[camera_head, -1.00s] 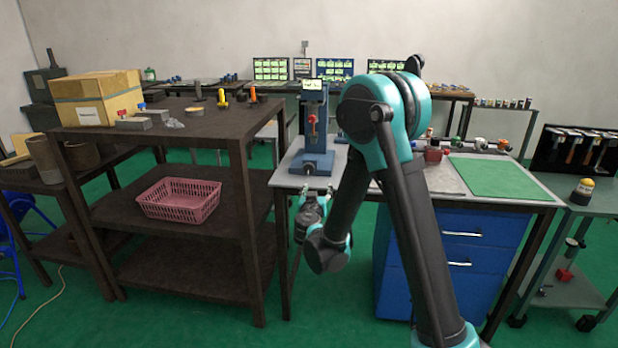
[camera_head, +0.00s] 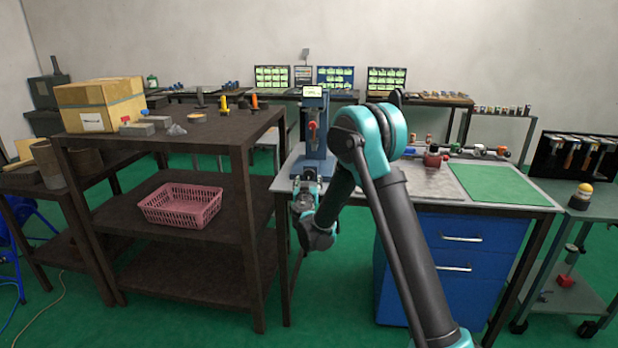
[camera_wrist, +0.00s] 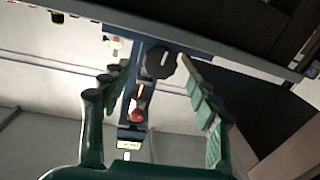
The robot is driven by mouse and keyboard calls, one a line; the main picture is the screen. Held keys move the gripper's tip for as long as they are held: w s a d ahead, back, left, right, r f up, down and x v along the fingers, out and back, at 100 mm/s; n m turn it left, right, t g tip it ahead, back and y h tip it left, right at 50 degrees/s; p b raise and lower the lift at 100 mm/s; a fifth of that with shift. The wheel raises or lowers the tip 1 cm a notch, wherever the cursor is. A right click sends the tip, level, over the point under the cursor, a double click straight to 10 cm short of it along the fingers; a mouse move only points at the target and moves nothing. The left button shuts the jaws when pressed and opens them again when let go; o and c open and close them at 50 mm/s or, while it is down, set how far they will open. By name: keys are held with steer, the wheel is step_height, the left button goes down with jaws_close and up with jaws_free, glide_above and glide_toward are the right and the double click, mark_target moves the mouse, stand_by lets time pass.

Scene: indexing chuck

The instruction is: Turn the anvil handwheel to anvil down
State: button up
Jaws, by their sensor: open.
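The blue bench tester (camera_head: 319,163) stands upright at the left end of the grey worktable (camera_head: 395,187), with a small lit screen on top and a red part at mid-height. In the wrist view the tester (camera_wrist: 128,105) appears upside down. Its dark, faceted, round handwheel (camera_wrist: 160,62) lies between the fingertips of my gripper (camera_wrist: 155,68). My gripper is open, and I cannot tell whether either finger touches the wheel. In the head view my gripper (camera_head: 304,188) is at the table's front edge, before the tester's base, largely covering the handwheel.
A brown shelf unit (camera_head: 215,127) stands close on the left, with a pink basket (camera_head: 180,204) on its middle shelf. A red-based item (camera_head: 434,160) and a green mat (camera_head: 492,184) lie on the worktable to the right. Blue drawers (camera_head: 455,262) are below.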

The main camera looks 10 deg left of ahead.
mark_target(309, 175)
steer(key=shift+w+a, duration=0.15)
steer(key=shift+w, duration=2.05)
steer(key=c, duration=1.2)
steer(key=shift+o, duration=0.2)
steer(key=shift+n, duration=0.3)
